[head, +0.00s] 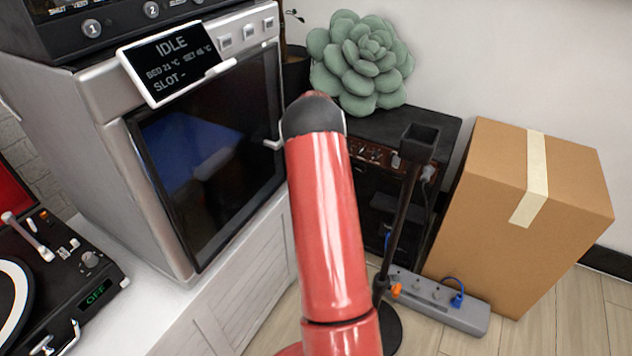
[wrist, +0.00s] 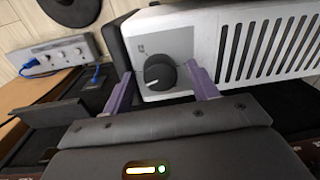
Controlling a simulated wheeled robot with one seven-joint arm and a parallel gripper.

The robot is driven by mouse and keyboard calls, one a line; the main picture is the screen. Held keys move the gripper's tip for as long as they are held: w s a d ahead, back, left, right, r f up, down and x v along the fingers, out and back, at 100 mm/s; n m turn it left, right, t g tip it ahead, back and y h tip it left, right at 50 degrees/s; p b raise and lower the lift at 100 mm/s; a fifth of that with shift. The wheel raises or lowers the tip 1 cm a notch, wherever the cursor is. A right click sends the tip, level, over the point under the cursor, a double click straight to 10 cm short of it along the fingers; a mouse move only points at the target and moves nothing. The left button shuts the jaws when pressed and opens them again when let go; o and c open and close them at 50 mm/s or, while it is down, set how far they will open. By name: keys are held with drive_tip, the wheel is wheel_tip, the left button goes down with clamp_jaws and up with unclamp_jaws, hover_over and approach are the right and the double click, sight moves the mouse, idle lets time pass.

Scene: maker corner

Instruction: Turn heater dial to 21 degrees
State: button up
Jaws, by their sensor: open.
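The heater dial (wrist: 159,75) is a round black knob with a white pointer mark toward its lower left in the picture. It sits on a grey panel at the end of the white heater (wrist: 208,35), which has dark vent slots. A small printed mark shows above the dial, too small to read. My gripper (wrist: 160,70) is open, with one purple finger on each side of the dial; I cannot tell whether either finger touches it. In the head view my red arm blocks the middle, and I see neither the dial nor the gripper there.
A power strip (head: 440,301) with plugs lies on the floor beside a cardboard box (head: 520,215). A black cabinet (head: 440,128) carries a green succulent (head: 362,62). A machine (head: 115,105) with an "IDLE" screen and a turntable (head: 75,250) stand on the left.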

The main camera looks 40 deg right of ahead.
drive_tip(key=shift+r, duration=0.15)
drive_tip(key=r, duration=0.7)
drive_tip(key=shift+s+d+r, duration=0.1)
drive_tip(key=shift+s+r, duration=0.1)
drive_tip(key=shift+r, duration=0.1)
drive_tip(key=shift+w+a, duration=0.1)
drive_tip(key=shift+a, duration=0.1)
